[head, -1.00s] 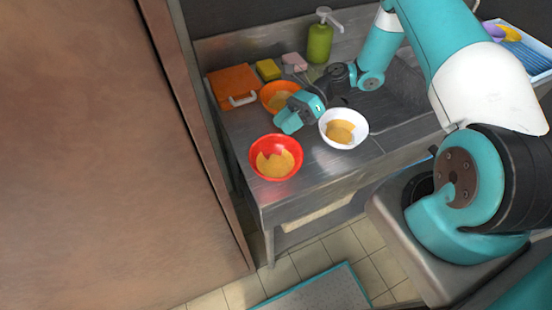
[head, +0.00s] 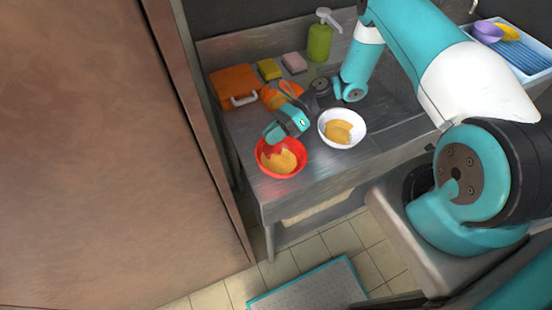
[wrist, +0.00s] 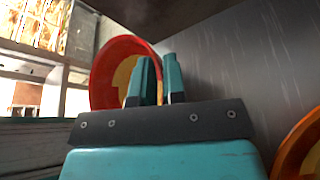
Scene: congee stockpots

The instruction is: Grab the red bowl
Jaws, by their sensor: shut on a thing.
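The red bowl (head: 295,171) stands near the front left of the metal counter, with a yellowish-tan patch inside. My gripper (head: 272,136) is at its back rim in the head view. In the wrist view the red bowl (wrist: 104,66) is just beyond and left of my two teal fingers (wrist: 159,75), which are shut on its rim. The fingers and gripper body hide part of the rim. I cannot tell whether the bowl is lifted off the counter.
A white bowl (head: 361,127) stands right of the red one. An orange bowl (head: 270,98) is behind, partly hidden by my gripper. A blue rack (head: 530,58) is at far right.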

